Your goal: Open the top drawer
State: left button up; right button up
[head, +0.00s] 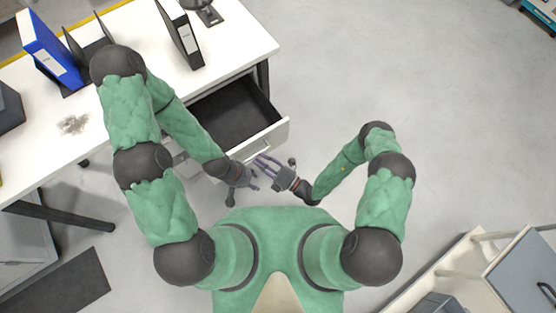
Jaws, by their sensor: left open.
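The top drawer (236,110) is pulled out from under the white desk, and its dark, empty inside shows. Its pale front panel (279,131) faces down and to the right. My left gripper (255,180) is open and empty, just below the drawer front. My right gripper (259,163) is close to the drawer front, its fingers pointing up and left toward it. Its fingers look spread, with nothing seen between them. I cannot tell whether it touches the front. The handle is hard to make out.
The white desk (232,40) carries a blue binder (48,50), a black binder (180,34) and a small grey pile (73,124). A pale cart (455,268) is at lower right. The floor on the right is clear.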

jog(key=v, duration=0.8)
jog(key=shift+s+d, duration=0.15)
jog(key=shift+d, duration=0.05)
dwell(0.4)
